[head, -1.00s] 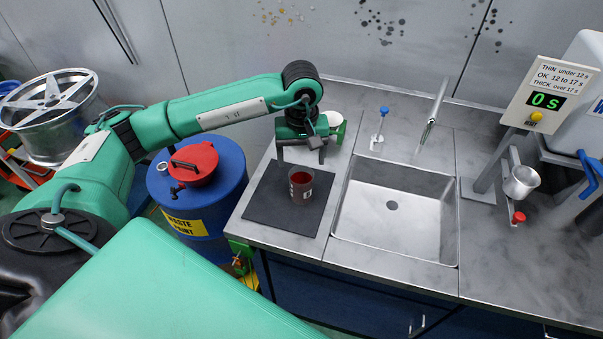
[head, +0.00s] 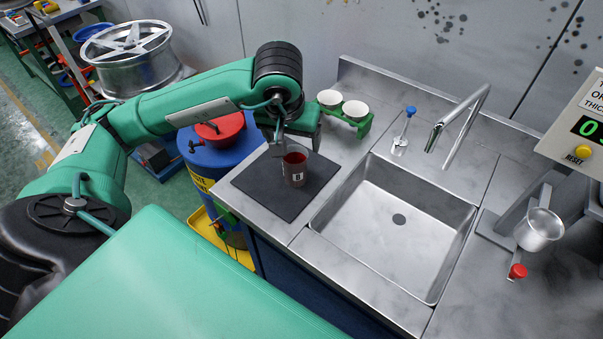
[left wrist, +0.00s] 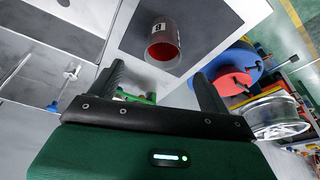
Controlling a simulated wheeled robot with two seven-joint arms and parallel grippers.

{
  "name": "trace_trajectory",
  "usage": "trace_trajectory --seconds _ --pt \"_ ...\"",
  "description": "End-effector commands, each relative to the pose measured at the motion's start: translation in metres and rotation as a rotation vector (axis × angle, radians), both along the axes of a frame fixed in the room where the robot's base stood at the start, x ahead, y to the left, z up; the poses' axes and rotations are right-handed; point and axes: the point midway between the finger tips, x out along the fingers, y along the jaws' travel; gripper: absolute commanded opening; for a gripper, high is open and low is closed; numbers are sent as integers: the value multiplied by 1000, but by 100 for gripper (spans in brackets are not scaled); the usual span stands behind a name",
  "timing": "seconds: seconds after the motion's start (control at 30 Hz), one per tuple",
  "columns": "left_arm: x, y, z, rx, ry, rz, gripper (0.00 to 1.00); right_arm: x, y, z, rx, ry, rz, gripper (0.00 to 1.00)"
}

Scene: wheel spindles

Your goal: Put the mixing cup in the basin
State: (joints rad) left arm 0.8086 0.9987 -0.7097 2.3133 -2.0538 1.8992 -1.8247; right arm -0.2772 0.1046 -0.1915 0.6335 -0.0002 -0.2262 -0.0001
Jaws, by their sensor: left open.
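The mixing cup (head: 295,169), see-through with red paint inside and a small white label, stands upright on the dark mat (head: 262,190) left of the basin. The steel basin (head: 352,219) is sunk in the counter and empty, with a drain in its floor. My left gripper (head: 282,143) is open and just behind the cup, partly hidden by its own wrist. In the left wrist view the cup (left wrist: 163,43) lies ahead of and between the spread fingers (left wrist: 160,82), apart from both. My right gripper is not in view.
A green rack with white cups (head: 345,113) stands behind the gripper. A tap (head: 462,120) and a blue-topped bottle (head: 402,135) stand behind the basin. A metal viscosity cup (head: 539,229) hangs at the right. A blue waste drum (head: 222,155) stands left of the counter.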

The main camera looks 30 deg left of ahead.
Motion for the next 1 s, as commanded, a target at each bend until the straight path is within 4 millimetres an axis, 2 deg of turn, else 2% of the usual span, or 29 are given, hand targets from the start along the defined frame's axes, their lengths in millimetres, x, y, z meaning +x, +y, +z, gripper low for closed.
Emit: trace_trajectory --seconds 0.17,0.33,0.5,0.7,0.87,1.0 --pt "3 2 -15 3 0 -1 80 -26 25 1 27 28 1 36" --pt "12 5 -44 1 1 -1 80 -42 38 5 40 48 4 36" --pt "20 8 -70 2 0 -2 80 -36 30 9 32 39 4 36" --pt "24 9 -82 2 -3 -3 80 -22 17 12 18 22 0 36" --pt "29 11 -94 1 0 -2 80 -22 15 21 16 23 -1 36" --pt "36 14 -111 1 1 -1 80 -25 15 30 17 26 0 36"
